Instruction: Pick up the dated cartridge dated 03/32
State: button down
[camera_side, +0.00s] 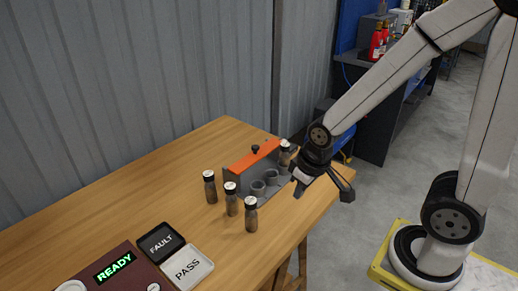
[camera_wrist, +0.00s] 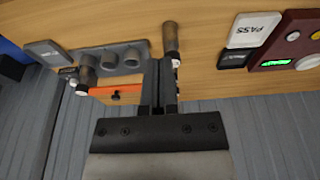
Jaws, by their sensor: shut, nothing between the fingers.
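Several dark cartridges with white-topped caps are in the side view. Three stand upright on the table, a left one (camera_side: 210,188), a middle one (camera_side: 231,201) and a front one (camera_side: 251,216). A further cartridge (camera_side: 285,157) stands at the grey holder, partly hidden; the wrist view shows a cartridge (camera_wrist: 87,68) there. No date is readable on any. My gripper (camera_wrist: 160,68) is shut and empty. In the wrist view its fingers are beside a brown cartridge (camera_wrist: 171,38), overlapping it in the picture; contact cannot be told. In the side view my gripper is right of the holder.
The grey holder (camera_side: 272,187) has round cups and an orange-topped block (camera_side: 252,156) behind it. A black FAULT tray (camera_side: 160,242), a white PASS tray (camera_side: 187,268) and a maroon READY panel (camera_side: 120,281) are at the front left. The table's back left is clear.

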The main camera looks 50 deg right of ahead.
dwell(0.3)
jog(key=shift+c, duration=0.5)
grip_release()
jog(key=shift+w, duration=0.1)
jog(key=n+t+y, duration=0.3)
jog(key=n+t, duration=0.2)
jog(key=t, duration=0.5)
send_over(287, 144)
notch_tip(287, 144, down, 4)
jog(key=shift+r, duration=0.25)
jog(key=s+d+f+n+g+y, duration=0.1)
jog(key=s+d+f+y, duration=0.1)
jog(key=s+f+y, duration=0.1)
jog(key=shift+s+d+f+n+y, duration=0.35)
jog(key=shift+f+y, duration=0.35)
jog(key=shift+f, duration=0.55)
jog(key=shift+w+a, duration=0.15)
jog(key=shift+a, duration=0.05)
